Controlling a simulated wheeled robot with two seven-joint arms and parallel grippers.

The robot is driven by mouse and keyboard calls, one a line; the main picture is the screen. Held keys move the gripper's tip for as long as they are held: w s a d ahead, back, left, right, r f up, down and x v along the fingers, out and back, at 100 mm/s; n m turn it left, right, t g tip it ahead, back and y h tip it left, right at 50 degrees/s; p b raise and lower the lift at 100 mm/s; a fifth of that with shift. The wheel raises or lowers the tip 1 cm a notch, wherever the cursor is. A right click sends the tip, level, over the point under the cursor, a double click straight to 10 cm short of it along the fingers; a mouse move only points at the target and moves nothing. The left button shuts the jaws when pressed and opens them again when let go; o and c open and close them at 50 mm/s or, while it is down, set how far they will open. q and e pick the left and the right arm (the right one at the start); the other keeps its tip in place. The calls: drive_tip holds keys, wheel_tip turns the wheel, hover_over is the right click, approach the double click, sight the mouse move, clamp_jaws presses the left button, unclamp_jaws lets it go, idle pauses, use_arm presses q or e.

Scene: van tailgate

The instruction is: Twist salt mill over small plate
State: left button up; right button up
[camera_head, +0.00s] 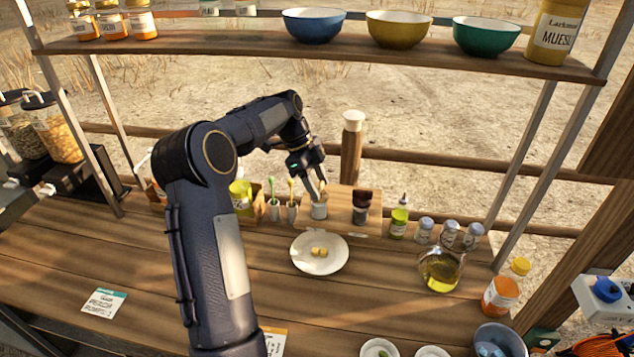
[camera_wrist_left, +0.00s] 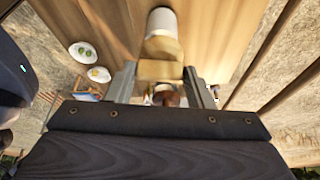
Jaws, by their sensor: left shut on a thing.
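The salt mill (camera_head: 319,210) has a white body with a small label and a tan top. It is upright at the wooden stand behind the small plate; I cannot tell if its base touches the stand. My left gripper (camera_head: 318,190) reaches down from above and is shut on its top. In the left wrist view, a tan piece (camera_wrist_left: 160,70) sits between the fingers, with a white cylinder (camera_wrist_left: 161,22) beyond it. The small white plate (camera_head: 319,262) lies on the counter with yellowish pieces on it. My right gripper is not in view.
A dark-topped mill (camera_head: 361,208) stands right of the salt mill. Further right are a green-labelled bottle (camera_head: 398,222), several small jars and an oil flask (camera_head: 439,272). Cups (camera_head: 274,210) with utensils stand left. A shelf (camera_head: 350,55) with bowls hangs above.

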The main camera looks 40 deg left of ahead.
use_arm(q)
drive_tip(key=o, duration=1)
drive_tip(key=w+b+v, duration=0.1)
drive_tip(key=v, duration=0.6)
drive_tip(key=shift+s+r, duration=0.25)
drive_tip(key=shift+s, duration=0.3)
drive_tip(key=shift+a, duration=0.15)
